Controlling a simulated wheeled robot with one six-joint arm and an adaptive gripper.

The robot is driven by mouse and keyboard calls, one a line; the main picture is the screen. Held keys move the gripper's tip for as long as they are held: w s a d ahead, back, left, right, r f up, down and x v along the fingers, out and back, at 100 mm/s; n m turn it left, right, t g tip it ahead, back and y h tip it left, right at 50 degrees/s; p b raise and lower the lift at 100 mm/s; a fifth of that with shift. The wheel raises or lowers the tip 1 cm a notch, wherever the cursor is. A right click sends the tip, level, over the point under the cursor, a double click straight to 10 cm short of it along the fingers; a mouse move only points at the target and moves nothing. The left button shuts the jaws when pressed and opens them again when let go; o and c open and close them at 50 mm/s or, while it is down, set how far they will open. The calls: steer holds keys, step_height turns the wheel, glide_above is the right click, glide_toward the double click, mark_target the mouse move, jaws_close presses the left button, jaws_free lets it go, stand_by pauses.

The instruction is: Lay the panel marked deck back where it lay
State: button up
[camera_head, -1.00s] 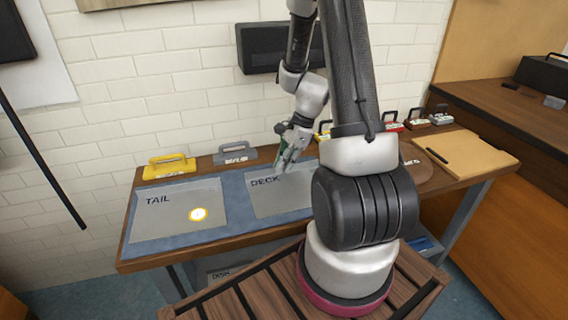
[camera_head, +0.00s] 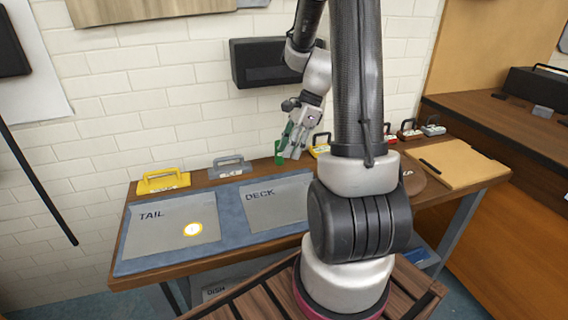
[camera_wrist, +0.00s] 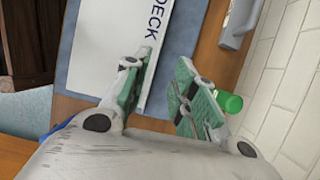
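The grey panel marked DECK (camera_head: 275,207) lies flat on the blue mat (camera_head: 232,222) on the bench, to the right of the panel marked TAIL (camera_head: 165,234). My arm hides the deck panel's right part. My gripper (camera_head: 290,154) is above the bench near the panel's back edge, empty, with its green-padded fingers apart. In the wrist view, the deck panel (camera_wrist: 105,60) shows its lettering and one long edge. My gripper (camera_wrist: 162,72) has one finger in front of that edge and the other over the wooden strip beside it.
A green-capped item (camera_wrist: 230,102) is close to my gripper.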

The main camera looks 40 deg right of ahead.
steer(key=s+a+r+n+t+h, duration=0.1)
steer(key=s+a+r+n+h, duration=0.1)
steer(key=s+r+n, duration=0.6)
steer(key=s+a+r+n+t+h, duration=0.2)
steer(key=s+a+r+n, duration=0.3)
steer(key=n, duration=0.8)
steer(key=s+r, duration=0.3)
steer(key=r, duration=0.1)
steer(key=shift+a+r, duration=0.15)
steer(key=shift+a, duration=0.15)
